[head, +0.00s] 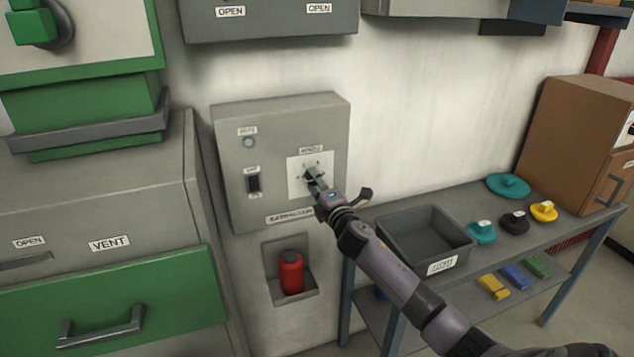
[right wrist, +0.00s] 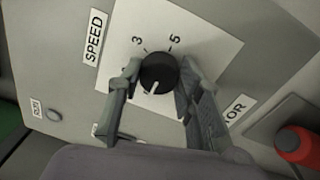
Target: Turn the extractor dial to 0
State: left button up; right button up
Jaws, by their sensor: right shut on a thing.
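The extractor panel (head: 230,150) is a grey wall box with a white dial plate under a small label. In the right wrist view the dial (right wrist: 158,72) is a round black knob on the white plate (right wrist: 205,40), beside a SPEED label. The numbers 3 and 5 show above it. Its white pointer line points down and slightly left in that view; the number there is hidden or out of sight. My right gripper (head: 312,178) is at the dial, its fingers (right wrist: 156,80) shut on the knob from both sides. My left gripper is not in view.
A black switch (head: 254,183) and a round button (head: 249,142) are on the same panel. A red cylinder (head: 291,272) sits in a niche below. A shelf table at right holds a grey bin (head: 424,238) and several coloured pieces. A green-fronted drawer (head: 110,300) is at left.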

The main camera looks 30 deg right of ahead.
jog(key=shift+f, duration=0.1)
dwell(0.4)
jog(key=o, duration=1.2)
jog(key=shift+c, duration=0.2)
jog(key=shift+s, duration=0.1)
jog(key=v, duration=1.1)
jog(key=shift+s, duration=0.4)
jog(key=shift+a, duration=0.15)
